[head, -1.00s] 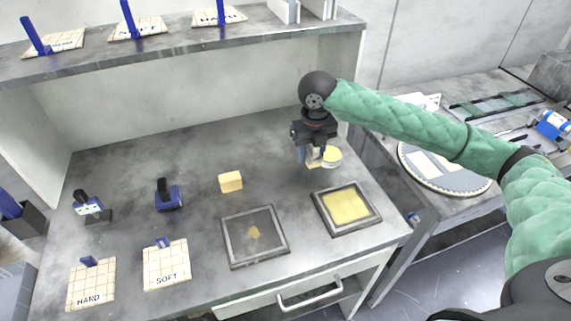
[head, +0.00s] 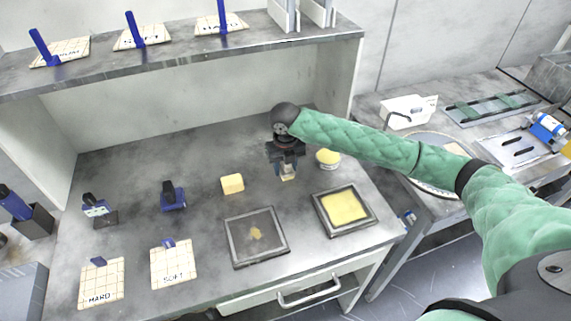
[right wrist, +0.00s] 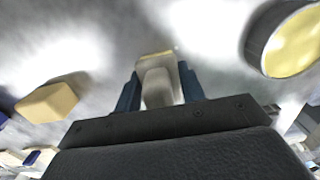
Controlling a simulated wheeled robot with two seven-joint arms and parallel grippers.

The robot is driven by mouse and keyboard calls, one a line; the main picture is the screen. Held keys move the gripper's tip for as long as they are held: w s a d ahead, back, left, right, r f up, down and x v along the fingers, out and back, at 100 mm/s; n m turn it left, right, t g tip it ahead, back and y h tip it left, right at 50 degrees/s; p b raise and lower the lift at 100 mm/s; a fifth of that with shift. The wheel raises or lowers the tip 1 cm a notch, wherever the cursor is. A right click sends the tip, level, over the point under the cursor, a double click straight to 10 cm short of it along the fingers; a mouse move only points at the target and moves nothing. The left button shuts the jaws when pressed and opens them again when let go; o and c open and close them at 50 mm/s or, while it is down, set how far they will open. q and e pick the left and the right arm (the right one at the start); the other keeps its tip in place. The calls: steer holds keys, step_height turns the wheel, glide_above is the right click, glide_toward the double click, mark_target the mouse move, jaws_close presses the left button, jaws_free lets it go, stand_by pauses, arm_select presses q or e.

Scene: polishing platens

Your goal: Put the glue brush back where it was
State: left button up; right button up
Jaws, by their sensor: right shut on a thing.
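My right gripper (head: 286,164) is over the middle-right part of the grey bench. It is shut on the glue brush (head: 288,176), whose pale body and yellowish end show below the fingers. In the right wrist view the brush (right wrist: 159,85) sits between the two blue fingers. The round glue pot (head: 328,157) with yellow contents stands just right of the gripper, apart from the brush. I cannot tell whether the brush tip touches the bench. My left gripper is not in view.
A yellow block (head: 232,184) lies left of the gripper. Blue-handled tools (head: 173,197) and labelled tiles (head: 173,266) stand further left. The bench behind the gripper is clear.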

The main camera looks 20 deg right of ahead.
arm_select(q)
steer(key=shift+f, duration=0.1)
arm_select(e)
steer(key=shift+f, duration=0.1)
steer(key=shift+f, duration=0.1)
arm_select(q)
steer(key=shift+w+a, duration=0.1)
arm_select(e)
steer(key=o, duration=0.9)
steer(key=shift+o, duration=0.2)
steer(key=shift+r, duration=0.4)
steer(key=r+b, duration=0.4)
steer(key=r, duration=0.6)
steer(key=shift+s+r, duration=0.15)
steer(key=shift+s, duration=0.05)
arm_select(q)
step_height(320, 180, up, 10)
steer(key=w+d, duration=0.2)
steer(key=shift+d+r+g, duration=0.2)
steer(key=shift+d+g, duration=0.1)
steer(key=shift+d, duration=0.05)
arm_select(e)
steer(key=shift+r, duration=0.55)
steer(key=shift+f, duration=0.1)
